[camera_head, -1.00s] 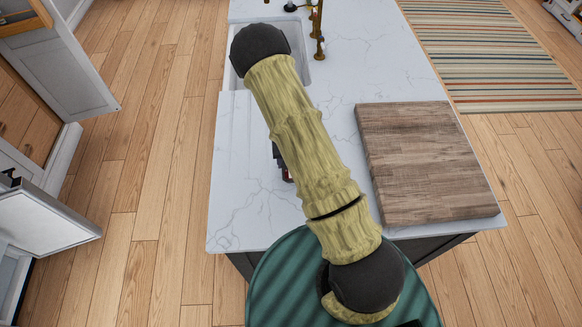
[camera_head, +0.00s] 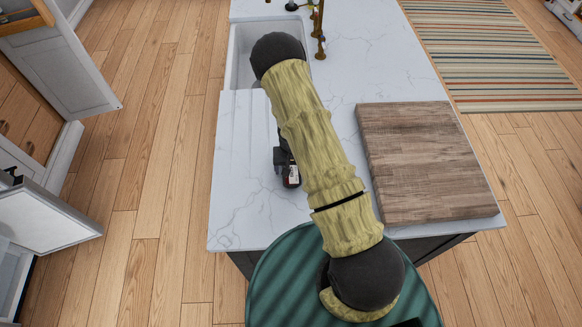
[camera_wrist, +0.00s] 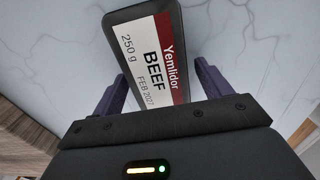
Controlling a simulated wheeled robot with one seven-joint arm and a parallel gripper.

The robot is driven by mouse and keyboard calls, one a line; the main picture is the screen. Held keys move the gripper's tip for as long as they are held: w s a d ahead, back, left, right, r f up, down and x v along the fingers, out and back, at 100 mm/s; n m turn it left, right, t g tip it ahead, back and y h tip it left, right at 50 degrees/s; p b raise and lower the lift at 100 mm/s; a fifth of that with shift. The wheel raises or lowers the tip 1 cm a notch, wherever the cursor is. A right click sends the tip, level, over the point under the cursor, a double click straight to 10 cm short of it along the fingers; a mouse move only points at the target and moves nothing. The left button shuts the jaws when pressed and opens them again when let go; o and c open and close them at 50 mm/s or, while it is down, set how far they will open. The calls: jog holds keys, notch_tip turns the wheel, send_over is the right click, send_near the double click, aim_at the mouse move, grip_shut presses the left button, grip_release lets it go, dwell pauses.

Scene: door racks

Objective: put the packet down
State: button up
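The packet is a dark tray with a white and dark red label reading "Yemlidor BEEF 250 g". It fills the upper middle of the wrist view (camera_wrist: 150,55), its near end hidden behind my gripper's dark front bar. My gripper (camera_wrist: 160,75) has one purple finger on each side of the packet, close against its edges, and appears shut on it. In the head view the packet (camera_head: 291,177) shows small over the white marble counter (camera_head: 240,205), left of my arm. I cannot tell whether it touches the counter. My arm partly hides the gripper in the head view.
A thick wooden board (camera_head: 425,165) lies on the counter to the right of my arm. A sink (camera_head: 243,60) with brass taps (camera_head: 318,35) is at the far end. The counter around the packet is bare. Open cabinet doors stand at the left.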

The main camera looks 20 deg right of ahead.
aim_at(291, 167)
jog(key=shift+r, duration=0.1)
notch_tip(291, 167, up, 12)
jog(key=shift+b, duration=0.3)
dwell(0.4)
dwell(0.4)
